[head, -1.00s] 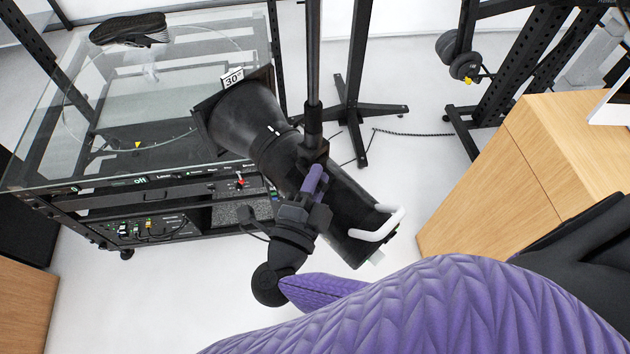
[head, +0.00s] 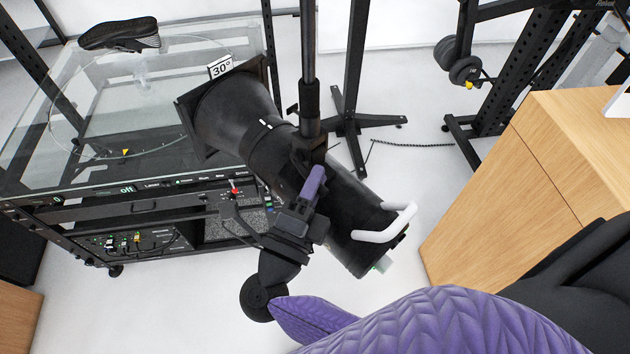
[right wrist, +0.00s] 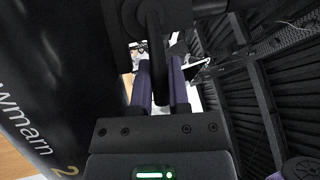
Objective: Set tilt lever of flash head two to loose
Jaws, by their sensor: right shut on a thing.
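The flash head (head: 235,118) is a black cylinder with a square front frame and a 30° tag, hung on a black pole. In the right wrist view its dark side (right wrist: 40,80) fills the left and bears a "2". My right gripper (head: 315,183) reaches up from below to the flash head's side near the pole. In the right wrist view my right gripper (right wrist: 160,75) has its purple fingers on either side of a black rod-like lever (right wrist: 158,55) and is shut on it. The lever is mostly hidden in the head view. My left gripper is out of view.
A glass-topped turntable (head: 85,140) with a black shoe (head: 120,35) stands at the left, with a control panel (head: 135,190) below. A white handle (head: 385,228) sits at the flash head's rear. A wooden cabinet (head: 530,170) stands at the right. A stand base (head: 355,123) is behind.

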